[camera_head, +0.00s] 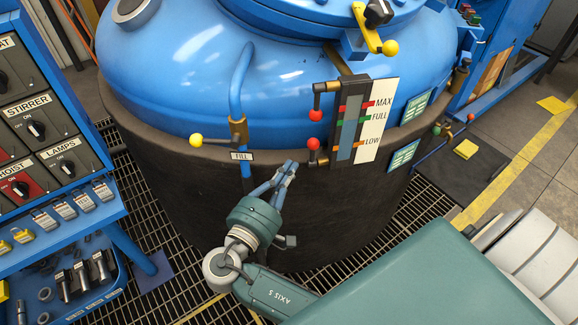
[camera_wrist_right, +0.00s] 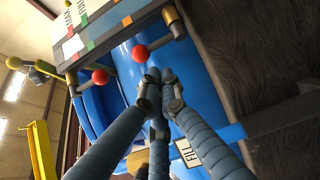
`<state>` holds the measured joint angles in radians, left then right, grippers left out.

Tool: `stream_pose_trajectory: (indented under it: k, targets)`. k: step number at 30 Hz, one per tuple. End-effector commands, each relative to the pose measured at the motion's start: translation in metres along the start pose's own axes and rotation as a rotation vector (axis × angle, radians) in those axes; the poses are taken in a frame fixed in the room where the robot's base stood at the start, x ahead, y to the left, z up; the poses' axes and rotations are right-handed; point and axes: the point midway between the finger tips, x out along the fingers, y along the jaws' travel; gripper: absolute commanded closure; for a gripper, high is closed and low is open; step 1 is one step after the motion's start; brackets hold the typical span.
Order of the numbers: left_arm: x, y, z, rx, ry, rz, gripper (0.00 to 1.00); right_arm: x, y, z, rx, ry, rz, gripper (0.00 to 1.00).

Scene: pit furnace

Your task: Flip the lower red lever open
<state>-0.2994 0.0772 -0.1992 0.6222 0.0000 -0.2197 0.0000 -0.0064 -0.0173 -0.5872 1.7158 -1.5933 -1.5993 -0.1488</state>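The lower red lever (camera_head: 313,143) has a red ball knob on a brass valve, at the low end of the level gauge (camera_head: 350,115) on the blue vessel. Its knob also shows in the right wrist view (camera_wrist_right: 139,52), just beyond the fingertips. A second red-knobbed lever (camera_head: 317,115) sits above it. My right gripper (camera_head: 288,166) is below and left of the lower lever, fingers pointing up toward it. Its fingertips (camera_wrist_right: 160,76) are drawn together in the wrist view, with nothing between them. They look apart from the knob. My left gripper is in neither view.
A yellow-knobbed lever (camera_head: 197,140) and a blue pipe with a FILL label (camera_head: 242,156) stand left of the gauge. The blue control panel (camera_head: 40,130) is at the left. Dark grating (camera_head: 190,215) surrounds the vessel.

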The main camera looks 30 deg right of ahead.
Motion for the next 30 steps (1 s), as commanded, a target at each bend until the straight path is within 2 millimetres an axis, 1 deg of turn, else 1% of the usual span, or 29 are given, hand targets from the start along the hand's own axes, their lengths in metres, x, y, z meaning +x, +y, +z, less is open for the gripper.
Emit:
stream_pose_trajectory:
  k: [1, 6, 9, 12, 18, 30]
  targets:
    - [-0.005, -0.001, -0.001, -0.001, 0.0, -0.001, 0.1, 0.011, 0.004, 0.0, -0.002, 0.0, 0.004, 1.0]
    - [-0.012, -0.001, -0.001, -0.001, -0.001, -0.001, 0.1, 0.043, 0.003, 0.0, -0.001, 0.0, 0.003, 1.0]
    - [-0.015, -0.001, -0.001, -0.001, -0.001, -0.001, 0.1, 0.057, 0.002, 0.0, -0.003, 0.0, 0.002, 1.0]
    - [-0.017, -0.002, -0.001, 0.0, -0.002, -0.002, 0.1, 0.068, 0.001, 0.0, -0.002, 0.002, 0.001, 1.0]
    - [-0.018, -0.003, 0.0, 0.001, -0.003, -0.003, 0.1, 0.075, 0.0, -0.001, -0.001, 0.002, 0.0, 1.0]
    - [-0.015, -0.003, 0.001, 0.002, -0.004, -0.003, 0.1, 0.075, -0.002, 0.0, 0.005, 0.002, 0.008, 1.0]
